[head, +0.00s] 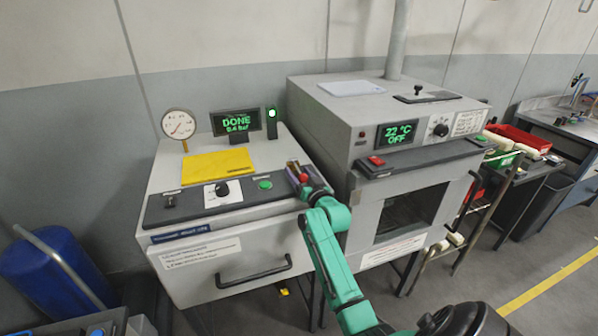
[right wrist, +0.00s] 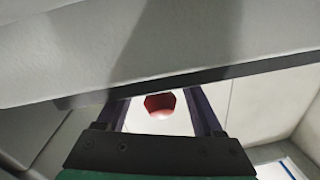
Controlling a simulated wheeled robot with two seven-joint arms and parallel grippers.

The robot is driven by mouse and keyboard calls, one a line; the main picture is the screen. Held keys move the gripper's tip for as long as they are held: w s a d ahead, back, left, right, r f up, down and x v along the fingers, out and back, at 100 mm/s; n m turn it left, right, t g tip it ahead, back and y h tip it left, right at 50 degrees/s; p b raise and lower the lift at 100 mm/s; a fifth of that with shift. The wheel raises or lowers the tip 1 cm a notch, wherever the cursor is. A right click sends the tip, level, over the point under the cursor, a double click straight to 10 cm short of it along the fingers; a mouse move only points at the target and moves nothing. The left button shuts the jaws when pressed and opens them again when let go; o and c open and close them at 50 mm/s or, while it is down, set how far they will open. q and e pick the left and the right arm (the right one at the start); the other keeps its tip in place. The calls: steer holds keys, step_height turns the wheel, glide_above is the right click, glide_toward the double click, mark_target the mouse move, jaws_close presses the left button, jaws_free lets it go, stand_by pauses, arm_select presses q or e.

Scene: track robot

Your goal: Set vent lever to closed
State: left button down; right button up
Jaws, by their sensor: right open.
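A dark plate with a small upright black knob (head: 418,89) lies on top of the grey oven (head: 330,110); it may be the vent lever, but its label cannot be read. My right gripper (head: 298,172) is open at the right end of the left machine's front panel, well to the left of the oven-top knob. In the right wrist view a red rounded knob (right wrist: 160,106) shows between the two open fingers, with no clear sign of contact. My left gripper is not in view.
The left machine (head: 265,150) carries a gauge (head: 179,124), a "DONE" display (head: 236,122) and a yellow sheet (head: 218,164). The oven display (head: 397,134) reads 22 °C OFF. A white sheet (head: 351,88) and a vertical pipe (head: 399,40) are also on the oven top.

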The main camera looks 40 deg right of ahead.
jaws_close()
stand_by(1.4)
